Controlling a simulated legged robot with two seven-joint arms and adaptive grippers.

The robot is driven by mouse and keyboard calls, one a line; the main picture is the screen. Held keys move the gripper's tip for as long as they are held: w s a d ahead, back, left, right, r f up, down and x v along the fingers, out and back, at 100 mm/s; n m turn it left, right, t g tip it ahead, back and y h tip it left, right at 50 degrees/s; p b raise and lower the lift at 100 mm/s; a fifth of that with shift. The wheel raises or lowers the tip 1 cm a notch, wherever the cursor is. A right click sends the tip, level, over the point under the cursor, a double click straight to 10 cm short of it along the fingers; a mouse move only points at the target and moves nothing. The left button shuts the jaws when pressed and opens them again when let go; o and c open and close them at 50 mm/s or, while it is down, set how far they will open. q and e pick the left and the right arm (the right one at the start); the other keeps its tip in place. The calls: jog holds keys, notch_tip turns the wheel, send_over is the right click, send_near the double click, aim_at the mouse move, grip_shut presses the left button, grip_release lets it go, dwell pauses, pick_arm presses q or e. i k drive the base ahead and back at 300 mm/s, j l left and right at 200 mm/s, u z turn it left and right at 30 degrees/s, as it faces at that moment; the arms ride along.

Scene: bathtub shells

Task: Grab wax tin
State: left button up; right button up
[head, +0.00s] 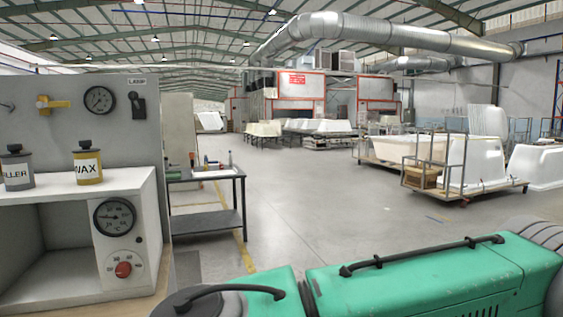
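The wax tin (88,166) is a yellowish can with a white label reading WAX and a black cap. It stands upright on top of a white box-shaped unit (90,190) at the left of the head view, near that unit's back edge. A grey tin (16,169) with a label ending in "LLER" and a black cap stands to its left, apart from it. Neither of my grippers is in view, and nothing touches the wax tin.
The white unit has a gauge (115,217), a red knob (123,270) and an open compartment. A grey panel (70,110) rises behind the tins. A green machine (430,280) fills the lower right. A dark table (206,200) stands beyond; the floor (300,190) is clear.

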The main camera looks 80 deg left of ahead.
aim_at(88, 167)
jog(key=i+u, duration=0.1)
jog(key=u, duration=1.95)
